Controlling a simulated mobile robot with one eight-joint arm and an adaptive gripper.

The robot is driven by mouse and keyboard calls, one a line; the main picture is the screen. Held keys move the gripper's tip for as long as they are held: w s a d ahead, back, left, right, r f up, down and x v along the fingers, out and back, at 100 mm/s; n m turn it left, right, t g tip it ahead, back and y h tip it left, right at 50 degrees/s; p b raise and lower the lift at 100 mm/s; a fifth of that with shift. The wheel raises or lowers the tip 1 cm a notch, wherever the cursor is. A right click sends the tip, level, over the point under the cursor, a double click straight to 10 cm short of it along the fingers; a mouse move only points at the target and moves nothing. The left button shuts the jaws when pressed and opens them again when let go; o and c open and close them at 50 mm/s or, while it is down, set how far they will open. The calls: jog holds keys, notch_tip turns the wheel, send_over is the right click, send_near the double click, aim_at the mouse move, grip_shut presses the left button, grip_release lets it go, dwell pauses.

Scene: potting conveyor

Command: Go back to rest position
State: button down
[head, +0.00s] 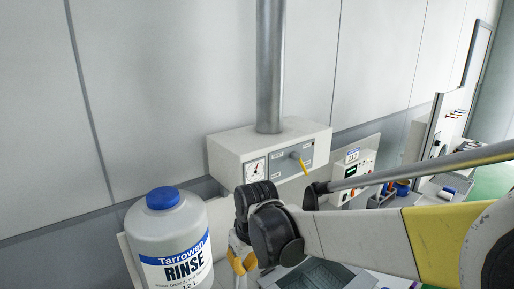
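My arm reaches in from the right edge in the head view, with a white and yellow link and black wrist joints near the lower middle. A short white and yellow part of my arm hangs below these joints, beside the rinse bottle (168,235). No fingertips of my gripper can be made out, so its opening and anything it might hold are not shown.
The large white rinse bottle with a blue cap stands at the lower left. A control box (235,155) with a gauge and yellow lever (300,163) is on the wall under a metal pipe (270,65). A grey tray (318,275) lies below my arm. Instruments (352,172) stand farther right.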

jog(key=s+d+f+m+t+b, duration=0.1)
jog(key=s+d+f+m+b, duration=0.1)
jog(key=d, duration=0.5)
jog(key=s+d+f+m+t+h+b, duration=0.1)
jog(key=s+d+f+m+t+b, duration=0.1)
jog(key=s+d+f+b, duration=0.2)
jog(key=s+d+f+m+t+b, duration=0.1)
jog(key=s+d+f+b, duration=0.3)
jog(key=s+d+b, duration=0.4)
jog(key=d+m+b, duration=0.1)
jog(key=d, duration=0.2)
jog(key=shift+d+m+t+b, duration=0.15)
jog(key=shift+m+t+b, duration=0.25)
